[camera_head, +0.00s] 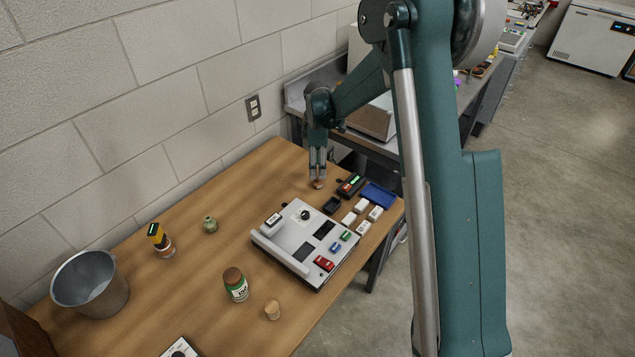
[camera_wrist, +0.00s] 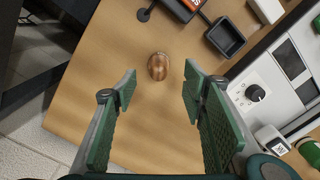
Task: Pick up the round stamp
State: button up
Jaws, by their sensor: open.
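A small round brown wooden-looking object, which looks like the round stamp (camera_head: 318,184), stands near the far end of the wooden table. It also shows in the wrist view (camera_wrist: 158,66), from above, near the upper middle. My gripper (camera_head: 318,172) points down over it. In the wrist view its green pads (camera_wrist: 159,88) are apart with nothing between them. The stamp appears just beyond the fingertips, roughly centred between them. I cannot tell the exact height gap, and no contact shows.
A black open box (camera_head: 332,205) lies close to the stamp's right, with a dark device (camera_head: 350,185) and a blue tray (camera_head: 378,194) nearby. A grey instrument panel (camera_head: 290,256) stands closer. A cork-like piece (camera_head: 272,310) and a bucket (camera_head: 90,283) are farther off.

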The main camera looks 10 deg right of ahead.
aim_at(318, 180)
jog(key=shift+f, duration=1.25)
jog(key=shift+f, duration=0.1)
jog(key=shift+w+f+b, duration=0.1)
jog(key=shift+f+b, duration=0.7)
jog(key=shift+f, duration=1.75)
jog(key=shift+c, duration=0.2)
jog(key=c, duration=0.9)
